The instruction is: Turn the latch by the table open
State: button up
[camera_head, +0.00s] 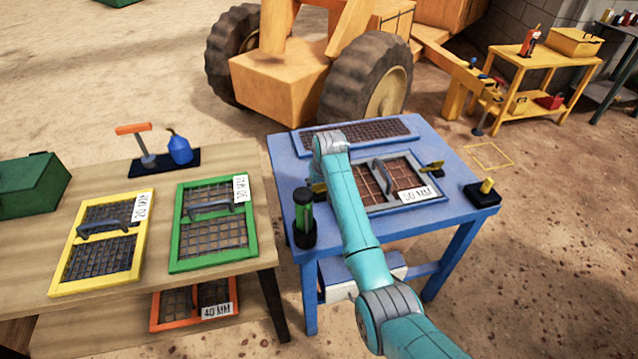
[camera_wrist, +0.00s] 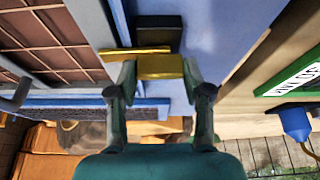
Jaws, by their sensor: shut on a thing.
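The yellow latch (camera_wrist: 135,50) has a black base (camera_wrist: 158,29) fixed to the blue table, beside the grey-framed mesh panel (camera_wrist: 48,45). My gripper (camera_wrist: 160,70) is shut on the latch's yellow end piece, with one finger on each side. The yellow bar lies across the picture and reaches over the panel's frame edge. In the head view my arm hides my gripper and most of this latch. A second yellow latch (camera_head: 432,168) stands at the panel's right side. The panel, labelled 50 MM, lies on the blue table (camera_head: 452,205) and has a grey handle (camera_head: 383,176).
A green cylinder (camera_head: 304,217) stands at the table's near left corner, and a black block with a yellow knob (camera_head: 483,192) at its right. A wooden table (camera_head: 146,272) with yellow-framed and green-framed screens is close on the left. A large wheeled machine (camera_head: 300,75) stands behind.

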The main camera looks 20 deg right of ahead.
jog(key=n, duration=0.2)
jog(key=n+y, duration=0.1)
jog(key=n, duration=0.1)
jog(key=shift+d+g+y, duration=0.1)
jog(key=shift+g+y, duration=0.2)
jog(key=n, duration=0.2)
jog(key=n+y, duration=0.1)
jog(key=n, duration=0.1)
jog(key=shift+n+g+y, duration=0.3)
jog(key=shift+n+g, duration=0.1)
jog(key=n, duration=0.2)
jog(key=n+g, duration=0.1)
jog(key=n, duration=0.1)
jog(key=shift+w+n+g+y, duration=0.1)
jog(key=shift+n+g+y, duration=0.2)
jog(key=shift+y, duration=0.1)
jog(key=shift+n+g, duration=0.8)
jog(key=shift+n, duration=1.2)
jog(key=shift+f, duration=0.1)
jog(key=o, duration=1.2)
jog(key=shift+c, duration=0.2)
jog(key=shift+d, duration=0.1)
